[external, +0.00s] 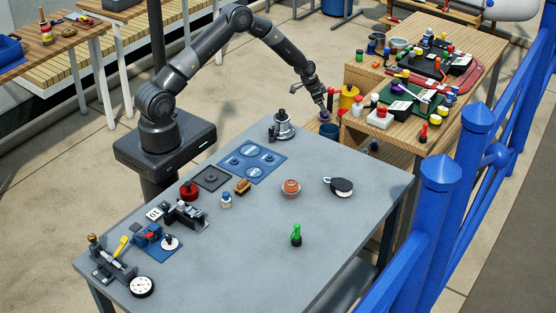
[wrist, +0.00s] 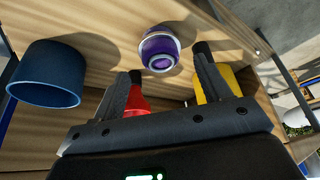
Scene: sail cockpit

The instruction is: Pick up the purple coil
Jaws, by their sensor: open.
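The purple coil (wrist: 160,47) is a small round purple piece with a pale band and a hole at its end. In the wrist view it rests on a wooden surface, just beyond the fingertips of my gripper (wrist: 168,62). The gripper is open, and the coil lies ahead of the gap between the fingers, with no clear contact. In the external view my gripper (external: 321,106) reaches down at the left end of the wooden bench. The coil (external: 325,115) shows there as a small purple patch below the fingers, partly hidden.
A dark blue cup (wrist: 45,85) stands left of the coil in the wrist view. A red object (wrist: 134,104) and a yellow cylinder (wrist: 226,82) are close by the fingers. The wooden bench (external: 470,45) holds many items. The grey table (external: 240,270) has free room at front.

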